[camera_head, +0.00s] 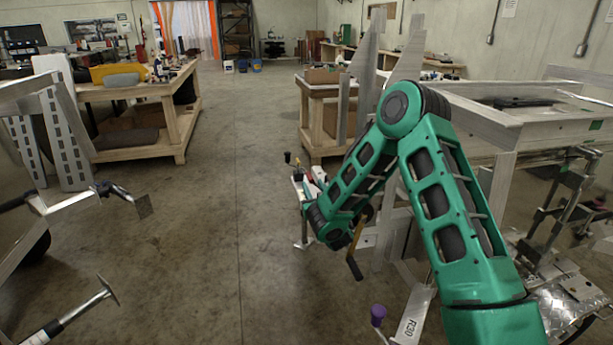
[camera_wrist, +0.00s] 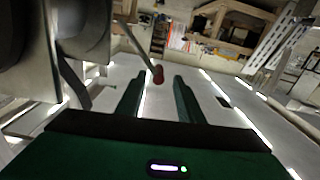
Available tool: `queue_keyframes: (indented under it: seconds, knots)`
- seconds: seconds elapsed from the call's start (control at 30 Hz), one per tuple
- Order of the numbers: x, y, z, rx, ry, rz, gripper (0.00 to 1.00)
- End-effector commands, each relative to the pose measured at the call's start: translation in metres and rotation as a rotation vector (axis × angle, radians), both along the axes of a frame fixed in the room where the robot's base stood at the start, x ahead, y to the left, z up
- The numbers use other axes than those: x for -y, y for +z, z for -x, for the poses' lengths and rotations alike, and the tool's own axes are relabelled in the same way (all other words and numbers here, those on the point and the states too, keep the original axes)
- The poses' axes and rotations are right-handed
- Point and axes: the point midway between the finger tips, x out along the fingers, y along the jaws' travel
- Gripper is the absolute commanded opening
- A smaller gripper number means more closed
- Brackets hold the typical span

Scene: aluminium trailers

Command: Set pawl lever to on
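In the wrist view a thin rod lever with a dark red tip (camera_wrist: 158,74) reaches down from the top middle; it may be the pawl lever. My gripper (camera_wrist: 158,88) is open, its two green fingers apart. The red tip appears in line with the gap between them, just beyond or between the fingertips; I cannot tell whether it touches. No object is clearly held. In the head view my green arm hides the gripper and most of the trailer tongue (camera_head: 300,190). The lever's on or off setting cannot be read.
A large grey metal cylinder (camera_wrist: 80,25) stands close at the upper left of the wrist view. A purple knob (camera_head: 378,312) is near the lower middle of the head view. The trailer frame (camera_head: 480,120) is at right, a workbench (camera_head: 150,95) at left. The floor (camera_head: 210,200) between is clear.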

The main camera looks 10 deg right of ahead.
Motion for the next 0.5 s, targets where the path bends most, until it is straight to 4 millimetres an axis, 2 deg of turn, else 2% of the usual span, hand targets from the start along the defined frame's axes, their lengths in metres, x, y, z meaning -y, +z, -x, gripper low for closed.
queue_keyframes:
  seconds: [0.27, 0.5]
  knots:
    - [0.004, 0.004, -0.020, 0.006, -0.003, 0.003, 0.34]
    - [0.005, 0.003, -0.055, 0.005, -0.007, 0.001, 0.34]
